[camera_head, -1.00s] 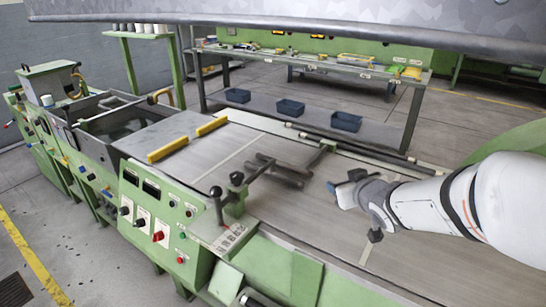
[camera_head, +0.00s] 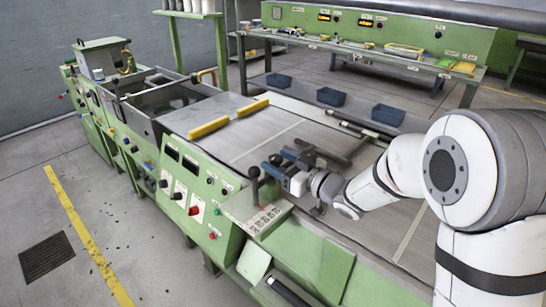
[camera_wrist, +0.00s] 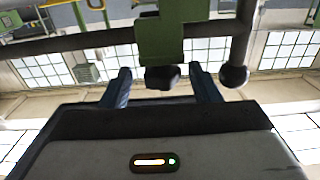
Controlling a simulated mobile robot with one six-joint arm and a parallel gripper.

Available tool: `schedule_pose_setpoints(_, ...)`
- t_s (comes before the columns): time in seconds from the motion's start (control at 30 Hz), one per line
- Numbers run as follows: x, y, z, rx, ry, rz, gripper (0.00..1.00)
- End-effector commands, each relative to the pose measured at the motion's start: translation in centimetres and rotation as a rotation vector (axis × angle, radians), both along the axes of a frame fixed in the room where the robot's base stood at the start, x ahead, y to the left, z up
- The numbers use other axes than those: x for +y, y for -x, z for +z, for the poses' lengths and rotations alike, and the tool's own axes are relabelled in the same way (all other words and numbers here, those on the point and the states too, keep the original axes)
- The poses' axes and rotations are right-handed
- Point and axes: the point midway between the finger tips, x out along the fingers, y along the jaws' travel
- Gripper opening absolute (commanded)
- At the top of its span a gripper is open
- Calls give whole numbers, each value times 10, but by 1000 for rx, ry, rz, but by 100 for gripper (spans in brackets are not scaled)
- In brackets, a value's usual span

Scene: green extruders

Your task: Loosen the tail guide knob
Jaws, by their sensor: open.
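In the wrist view a dark knob (camera_wrist: 162,78) hangs below a green block (camera_wrist: 160,38) on a dark bar. I take it for the tail guide knob. My gripper (camera_wrist: 160,71) is open, with one blue finger on each side of this knob and visible gaps between. In the head view my gripper (camera_head: 275,163) is over the machine's near edge, beside an upright black-knobbed lever (camera_head: 254,173). The gripper and wrist hide much of the guide there.
A round black ball knob (camera_wrist: 234,75) is close to the right finger. The green control panel (camera_head: 188,190) stands left of the gripper. Yellow bars (camera_head: 208,127) lie on the machine top. Blue bins (camera_head: 331,97) sit under the back bench.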

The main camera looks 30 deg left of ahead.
Motion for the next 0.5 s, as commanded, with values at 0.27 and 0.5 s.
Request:
schedule_pose_setpoints(0.27, 18, -5, 0, 0, 1, -2, 56)
schedule_pose_setpoints(0.5, 17, -6, 0, 0, 0, -2, 53)
